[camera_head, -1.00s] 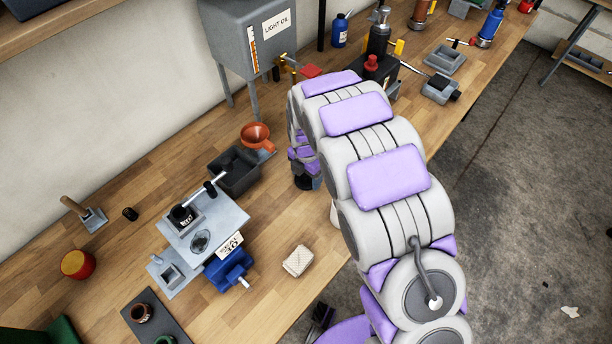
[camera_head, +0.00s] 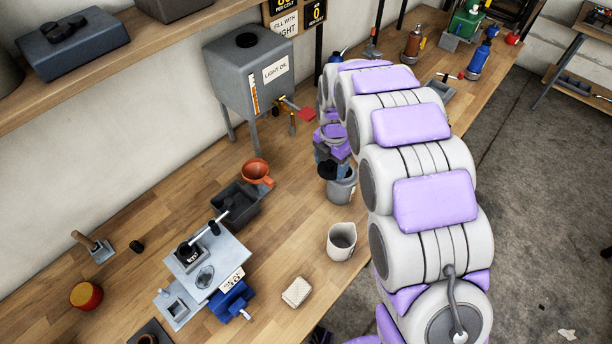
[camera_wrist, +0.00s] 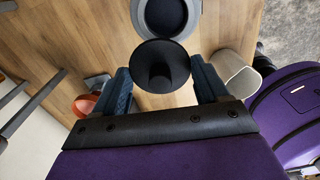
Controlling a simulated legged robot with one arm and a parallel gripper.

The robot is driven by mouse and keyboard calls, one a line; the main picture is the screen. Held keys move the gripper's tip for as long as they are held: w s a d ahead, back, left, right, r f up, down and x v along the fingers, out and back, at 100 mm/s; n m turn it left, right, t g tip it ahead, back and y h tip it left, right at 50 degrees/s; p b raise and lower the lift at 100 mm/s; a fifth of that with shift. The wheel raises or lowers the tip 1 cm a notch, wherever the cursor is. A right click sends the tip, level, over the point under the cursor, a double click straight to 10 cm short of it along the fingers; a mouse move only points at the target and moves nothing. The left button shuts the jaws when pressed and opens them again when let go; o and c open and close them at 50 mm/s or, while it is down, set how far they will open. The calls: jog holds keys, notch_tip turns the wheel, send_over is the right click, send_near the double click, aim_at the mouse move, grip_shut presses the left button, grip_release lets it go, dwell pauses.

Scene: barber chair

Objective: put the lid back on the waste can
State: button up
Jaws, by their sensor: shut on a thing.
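My gripper (camera_wrist: 160,68) is shut on the lid (camera_wrist: 159,52), a dark round disc with a raised centre, held between the two blue fingers. In the wrist view the lid overlaps the near part of the rim of the waste can (camera_wrist: 167,6), a grey round can with a dark open mouth. In the head view my gripper (camera_head: 331,160) is just above the upper left of the waste can (camera_head: 343,190), which stands upright on the bench. The lid (camera_head: 327,170) shows there as a dark shape at the can's rim. I cannot tell whether they touch.
A pale open jug (camera_head: 341,242) stands in front of the can; it shows in the wrist view (camera_wrist: 236,72) at right. An orange funnel (camera_head: 256,172) and a dark tray (camera_head: 236,203) are to the left. The oil tank (camera_head: 250,65) stands behind. Bare bench (camera_head: 285,240) lies between.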

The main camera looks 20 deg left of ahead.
jog(key=shift+w+d+r+p, duration=0.2)
jog(key=shift+w+d+r, duration=0.1)
jog(key=shift+w+d, duration=0.3)
jog(key=shift+w+d+r+p, duration=0.25)
jog(key=shift+w+d, duration=0.15)
jog(key=shift+w, duration=0.3)
jog(key=shift+w+d+r+p, duration=0.15)
jog(key=shift+w+d+r, duration=0.15)
jog(key=shift+w+d, duration=0.3)
jog(key=shift+f+b, duration=0.45)
jog(key=shift+f, duration=1.9)
jog(key=o, duration=1)
jog(key=shift+o, duration=0.2)
jog(key=shift+r+p, duration=0.1)
jog(key=shift+p, duration=0.2)
notch_tip(320, 180, up, 7)
jog(key=p, duration=0.1)
jog(key=shift+p, duration=0.3)
